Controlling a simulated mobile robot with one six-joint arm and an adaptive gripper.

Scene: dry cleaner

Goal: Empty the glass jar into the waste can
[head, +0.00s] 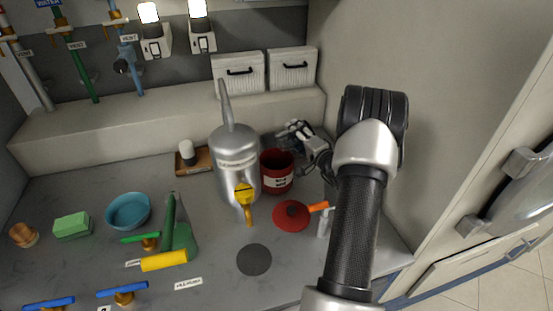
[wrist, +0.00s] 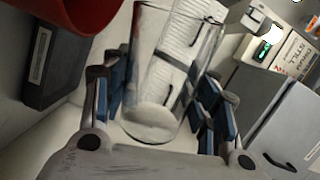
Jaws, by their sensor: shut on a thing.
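The clear glass jar (wrist: 172,65) stands between my gripper's (wrist: 163,90) blue-padded fingers, which are shut on its sides. Pale material lies in the rounded end of the jar low in the wrist view; the glass above looks clear. The red waste can (head: 277,178) with a white label stands on the counter in the head view, and its red wall shows at the upper left of the wrist view (wrist: 75,14). In the head view my gripper (head: 297,132) is just behind and right of the can; the jar cannot be made out there.
A tall metal vessel (head: 233,165) with a yellow-handled tap stands close left of the can. A red disc with an orange handle (head: 291,214) lies in front. White drawer boxes (head: 292,70) sit on the back ledge. A blue bowl (head: 128,210) is at left.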

